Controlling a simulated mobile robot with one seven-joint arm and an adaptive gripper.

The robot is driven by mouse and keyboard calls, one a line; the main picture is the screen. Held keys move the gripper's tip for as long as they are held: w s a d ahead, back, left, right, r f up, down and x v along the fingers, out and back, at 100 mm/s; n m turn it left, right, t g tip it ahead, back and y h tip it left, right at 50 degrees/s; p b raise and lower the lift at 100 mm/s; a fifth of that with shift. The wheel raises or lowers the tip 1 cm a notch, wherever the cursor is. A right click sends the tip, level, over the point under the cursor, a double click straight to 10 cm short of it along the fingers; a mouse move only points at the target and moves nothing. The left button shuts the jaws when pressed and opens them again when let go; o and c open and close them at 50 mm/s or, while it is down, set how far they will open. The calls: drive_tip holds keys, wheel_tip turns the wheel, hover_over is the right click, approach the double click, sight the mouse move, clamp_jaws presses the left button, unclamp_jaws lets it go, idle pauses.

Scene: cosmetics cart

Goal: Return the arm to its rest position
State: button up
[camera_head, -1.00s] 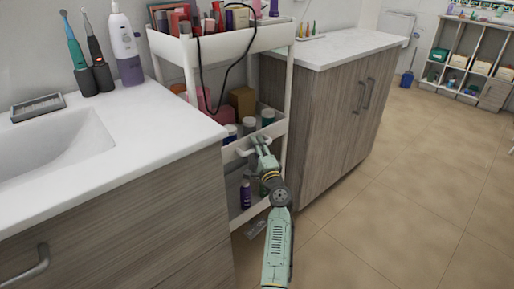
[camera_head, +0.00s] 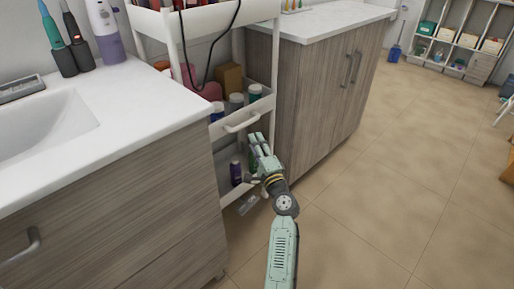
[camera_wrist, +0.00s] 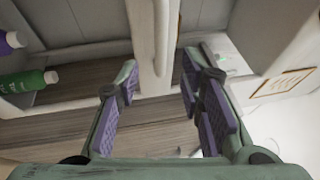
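My gripper (camera_head: 260,142) is at the front of the white cosmetics cart (camera_head: 215,22), just below and right of the white handle (camera_head: 242,123) on its middle shelf. My arm reaches up from the bottom of the head view. In the wrist view my gripper (camera_wrist: 158,72) has its purple-padded fingers spread apart, with nothing visibly clamped. A white bar (camera_wrist: 160,35) of the cart shows in line with the gap. I cannot tell how deep it lies. A purple bottle (camera_head: 236,172) stands on the lower shelf, left of the gripper; purple and green bottles show in the wrist view.
A sink counter (camera_head: 130,105) stands left of the cart and a wooden cabinet (camera_head: 300,110) right of it. Both are close to my arm. The tiled floor (camera_head: 400,190) on the right is clear. Shelves (camera_head: 465,45) stand far off at the back right.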

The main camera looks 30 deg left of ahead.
drive_tip(key=shift+s+d+f, duration=0.1)
drive_tip(key=shift+s+d, duration=0.3)
